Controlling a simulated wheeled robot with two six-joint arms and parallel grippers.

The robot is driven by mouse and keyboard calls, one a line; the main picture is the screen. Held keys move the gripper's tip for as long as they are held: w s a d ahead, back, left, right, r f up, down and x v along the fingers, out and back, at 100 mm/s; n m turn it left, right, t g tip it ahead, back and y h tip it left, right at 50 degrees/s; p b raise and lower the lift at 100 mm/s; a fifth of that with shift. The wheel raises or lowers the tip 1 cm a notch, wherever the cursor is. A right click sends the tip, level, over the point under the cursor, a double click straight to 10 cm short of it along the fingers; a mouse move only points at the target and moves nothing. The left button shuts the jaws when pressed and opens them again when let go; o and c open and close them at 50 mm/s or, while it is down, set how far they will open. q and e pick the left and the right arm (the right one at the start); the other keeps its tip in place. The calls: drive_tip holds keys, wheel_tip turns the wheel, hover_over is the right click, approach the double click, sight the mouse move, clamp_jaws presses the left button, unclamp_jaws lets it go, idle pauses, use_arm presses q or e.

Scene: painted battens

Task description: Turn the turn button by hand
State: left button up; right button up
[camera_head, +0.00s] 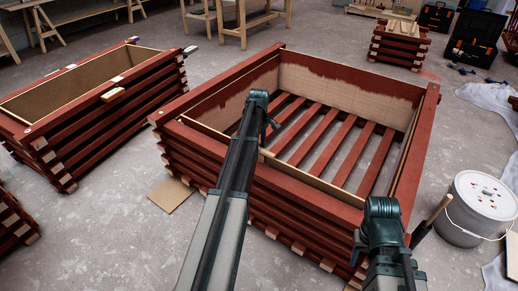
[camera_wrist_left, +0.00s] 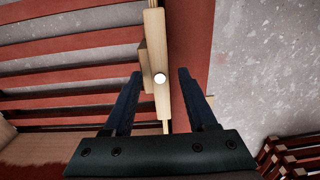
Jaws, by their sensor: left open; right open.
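The turn button appears in the left wrist view as a pale wooden bar (camera_wrist_left: 161,100) with a bright round spot on it. It stands lengthwise in that picture, between my left gripper's two spread fingers (camera_wrist_left: 160,72), with a gap visible on both sides. In the head view my left gripper (camera_head: 270,126) hangs over the front wall of the large red slatted crate (camera_head: 310,187). A small pale piece (camera_head: 266,153) shows on that wall below it. My right gripper (camera_head: 361,246) is low at the crate's front right corner, its fingers hard to make out.
A second red crate (camera_head: 130,113) stands at the left, with a pale block on its rim. A white lidded bucket (camera_head: 478,203) stands at the right. A smaller crate (camera_head: 399,48) and dark toolboxes (camera_head: 474,38) are at the back. Concrete floor lies between them.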

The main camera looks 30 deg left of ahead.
use_arm(q)
clamp_jaws()
idle(1.4)
